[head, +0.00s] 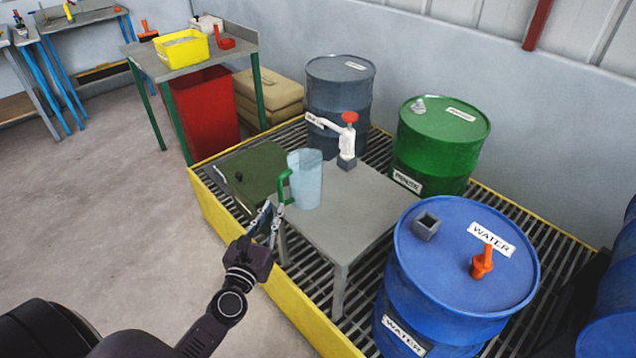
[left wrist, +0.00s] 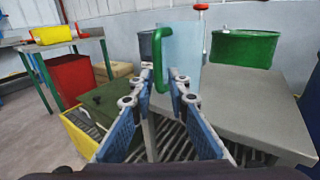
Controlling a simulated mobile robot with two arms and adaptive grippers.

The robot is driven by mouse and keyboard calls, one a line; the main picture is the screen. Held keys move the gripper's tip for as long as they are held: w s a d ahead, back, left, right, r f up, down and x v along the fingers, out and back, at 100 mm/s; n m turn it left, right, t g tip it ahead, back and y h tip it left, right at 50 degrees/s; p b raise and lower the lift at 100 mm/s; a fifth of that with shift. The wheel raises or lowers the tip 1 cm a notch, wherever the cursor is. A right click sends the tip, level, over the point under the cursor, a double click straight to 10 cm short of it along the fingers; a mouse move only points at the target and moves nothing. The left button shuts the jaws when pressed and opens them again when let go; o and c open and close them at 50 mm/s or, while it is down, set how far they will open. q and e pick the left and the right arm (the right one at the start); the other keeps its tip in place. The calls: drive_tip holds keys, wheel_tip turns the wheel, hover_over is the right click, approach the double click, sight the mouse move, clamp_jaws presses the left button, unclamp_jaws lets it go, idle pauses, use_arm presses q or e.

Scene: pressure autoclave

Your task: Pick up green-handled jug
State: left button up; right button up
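The green-handled jug (head: 307,180) is a clear, pale blue jug standing upright on the small grey table (head: 350,222), near its left edge. Its green handle (head: 283,188) points towards my left gripper. My left gripper (head: 269,212) is beside the handle, just outside the table edge. In the left wrist view the jug (left wrist: 180,50) is straight ahead. The handle (left wrist: 172,75) shows between the spread fingertips of the gripper (left wrist: 160,90). The fingers are apart, and I cannot tell whether they touch the handle. My right gripper is not in view.
A white hand pump (head: 346,140) with a red knob stands behind the jug. Grey (head: 330,95), green (head: 450,150) and blue (head: 440,275) drums surround the table on a yellow-edged grating (head: 215,205). Open floor is at left.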

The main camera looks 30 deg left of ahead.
sight(279, 194)
use_arm(q)
drive_tip(key=shift+w+a+r, duration=0.15)
drive_tip(key=shift+w, duration=0.2)
drive_tip(key=w, duration=0.2)
drive_tip(key=w+a, duration=0.1)
drive_tip(key=w, duration=0.1)
drive_tip(key=w+p, duration=0.1)
drive_tip(key=w, duration=0.1)
drive_tip(key=shift+w+a, duration=0.25)
drive_tip(key=shift+w, duration=0.05)
clamp_jaws()
